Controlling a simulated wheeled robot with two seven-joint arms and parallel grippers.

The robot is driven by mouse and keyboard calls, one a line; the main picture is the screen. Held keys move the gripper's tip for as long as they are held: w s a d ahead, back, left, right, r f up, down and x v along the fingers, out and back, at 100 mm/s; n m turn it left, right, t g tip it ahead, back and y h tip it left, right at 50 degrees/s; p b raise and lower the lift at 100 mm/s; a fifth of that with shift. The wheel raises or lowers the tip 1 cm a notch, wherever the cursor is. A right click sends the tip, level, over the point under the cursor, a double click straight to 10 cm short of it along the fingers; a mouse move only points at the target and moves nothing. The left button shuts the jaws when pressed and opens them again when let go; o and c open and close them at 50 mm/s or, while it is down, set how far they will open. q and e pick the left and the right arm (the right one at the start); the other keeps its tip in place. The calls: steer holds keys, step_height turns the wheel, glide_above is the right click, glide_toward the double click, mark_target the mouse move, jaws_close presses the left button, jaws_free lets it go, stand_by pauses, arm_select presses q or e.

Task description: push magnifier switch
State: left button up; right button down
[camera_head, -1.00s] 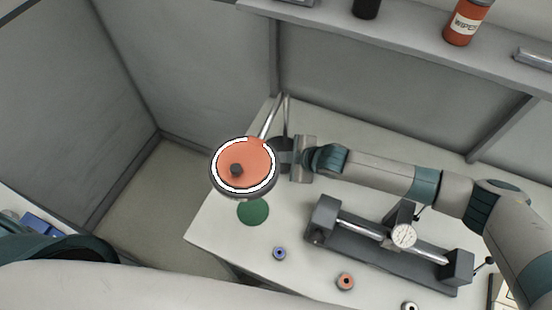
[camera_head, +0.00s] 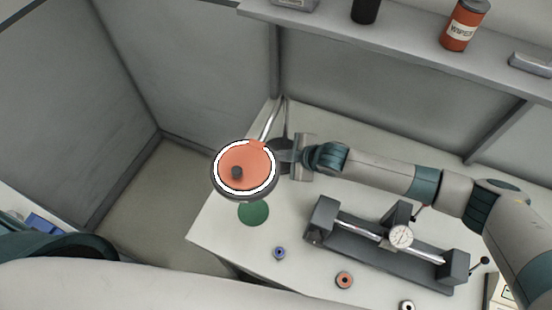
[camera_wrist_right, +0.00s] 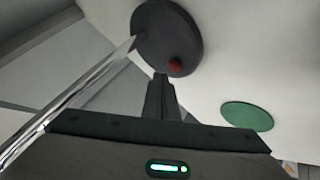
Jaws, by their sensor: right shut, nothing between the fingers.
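The magnifier (camera_head: 245,144) stands at the left corner of the table. Its round head has a bright white ring around an orange disc with a dark knob. A shiny arm rises from its dark round base (camera_wrist_right: 152,35), which the head partly hides in the head view. The red switch (camera_wrist_right: 175,66) sits on the base near its edge. My right gripper (camera_wrist_right: 160,78) is shut and empty, its fingertips right beside the switch in the wrist view. I cannot tell whether they touch it. It also shows in the head view (camera_head: 283,156) beside the base. My left gripper is out of view.
A green disc (camera_head: 253,212) lies on the table in front of the magnifier. A grey gauge fixture (camera_head: 385,246) stands below my right arm. Small rings, one blue (camera_head: 279,253) and one orange (camera_head: 344,280), lie nearer. A shelf (camera_head: 400,45) with bottles runs behind.

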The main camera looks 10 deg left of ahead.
step_height(320, 180, up, 3)
steer(key=shift+r+p, duration=0.2)
steer(key=shift+p, duration=1)
steer(key=shift+r+p, duration=0.55)
steer(key=shift+r, duration=0.3)
